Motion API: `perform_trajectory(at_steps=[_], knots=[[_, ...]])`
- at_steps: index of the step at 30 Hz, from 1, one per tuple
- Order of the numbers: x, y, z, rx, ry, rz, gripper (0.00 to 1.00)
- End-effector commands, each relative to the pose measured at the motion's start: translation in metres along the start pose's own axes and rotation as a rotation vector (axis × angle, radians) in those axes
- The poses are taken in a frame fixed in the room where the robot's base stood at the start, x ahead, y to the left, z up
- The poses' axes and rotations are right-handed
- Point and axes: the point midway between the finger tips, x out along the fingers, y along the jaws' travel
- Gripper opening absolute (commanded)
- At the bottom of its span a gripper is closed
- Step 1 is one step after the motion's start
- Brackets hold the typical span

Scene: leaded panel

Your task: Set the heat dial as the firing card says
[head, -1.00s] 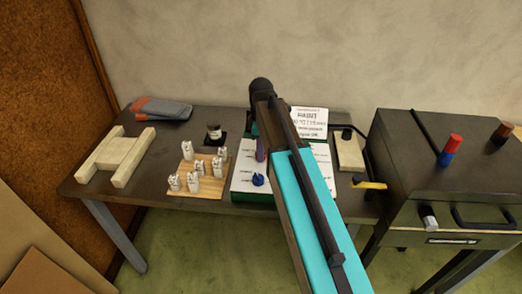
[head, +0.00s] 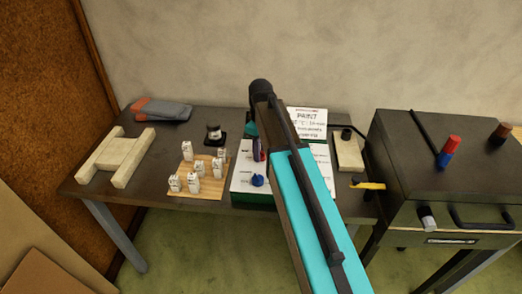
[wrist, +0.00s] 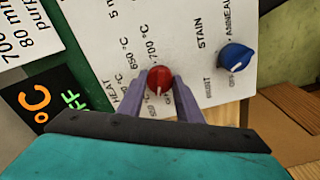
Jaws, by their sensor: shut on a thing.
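The red heat dial (wrist: 159,80) is a round knob with a white mark, which points toward the bottom of the wrist view. The purple fingers of my gripper (wrist: 159,88) are shut on it from both sides. The white panel (wrist: 185,45) around it is printed with HEAT, 650 °C and 700 °C. In the head view my gripper (head: 259,150) is over the panel, and my arm hides part of it. The firing card (head: 308,122) stands behind the panel, headed PAINT; its smaller print is hard to read. Its edge shows in the wrist view (wrist: 25,35).
A blue dial (wrist: 236,57) marked STAIN and ANNEAL sits beside the red one. A dark display (wrist: 45,105) shows orange and green characters. A board with white pieces (head: 207,188) lies left of the panel. A kiln-like box (head: 430,190) stands right.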

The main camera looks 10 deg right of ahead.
Motion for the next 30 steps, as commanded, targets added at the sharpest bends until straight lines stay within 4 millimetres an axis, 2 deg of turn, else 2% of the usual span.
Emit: perform_trajectory(at_steps=[30], knots=[[-0.0006, -0.0006, -0.0005, 0.937, 0.0, 0.0, 0.1]])
